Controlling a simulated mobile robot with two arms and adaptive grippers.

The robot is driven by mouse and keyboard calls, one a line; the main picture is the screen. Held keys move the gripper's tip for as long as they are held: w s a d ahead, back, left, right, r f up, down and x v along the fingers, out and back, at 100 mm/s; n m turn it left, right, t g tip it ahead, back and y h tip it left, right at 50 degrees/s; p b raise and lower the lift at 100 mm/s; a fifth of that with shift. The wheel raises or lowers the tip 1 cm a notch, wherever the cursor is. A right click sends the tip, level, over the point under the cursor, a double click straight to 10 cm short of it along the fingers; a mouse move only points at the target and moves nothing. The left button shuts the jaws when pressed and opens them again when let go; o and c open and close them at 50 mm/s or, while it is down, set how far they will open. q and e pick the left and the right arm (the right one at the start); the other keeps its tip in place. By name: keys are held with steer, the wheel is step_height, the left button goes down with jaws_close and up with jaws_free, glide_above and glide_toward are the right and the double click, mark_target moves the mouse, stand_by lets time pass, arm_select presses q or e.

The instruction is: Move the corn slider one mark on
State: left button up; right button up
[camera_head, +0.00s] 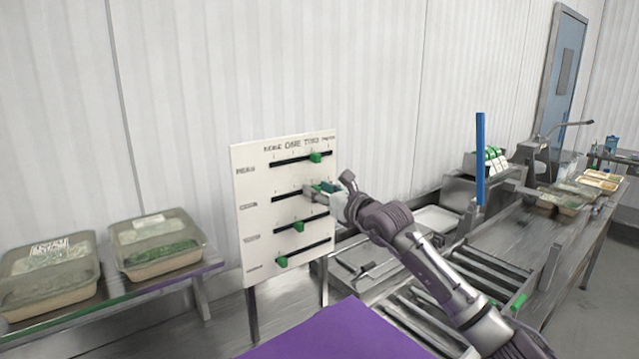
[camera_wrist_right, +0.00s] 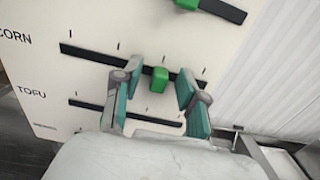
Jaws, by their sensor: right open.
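The white slider board (camera_head: 250,215) stands upright in front of the wall, with several black slots and a green slider on each. In the wrist view the corn slider (camera_wrist_right: 158,79) sits on the corn slot (camera_wrist_right: 90,56), close to the third tick from the left. My right gripper (camera_head: 322,190) is at the corn row and hides its slider in the head view. Its two teal fingers (camera_wrist_right: 160,86) are open, one on each side of the corn slider, with a visible gap to each. My left gripper is not in view.
The top-row slider (camera_head: 315,157) is above, the tofu slider (camera_head: 298,226) and bottom slider (camera_head: 281,261) below. Lidded trays (camera_head: 155,245) stand on a shelf at left. A roller conveyor and workbench (camera_head: 530,240) lie at right. A purple surface (camera_head: 340,335) is in front.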

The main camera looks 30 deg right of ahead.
steer(key=shift+w, duration=0.2)
steer(key=shift+c, duration=0.2)
jaws_close()
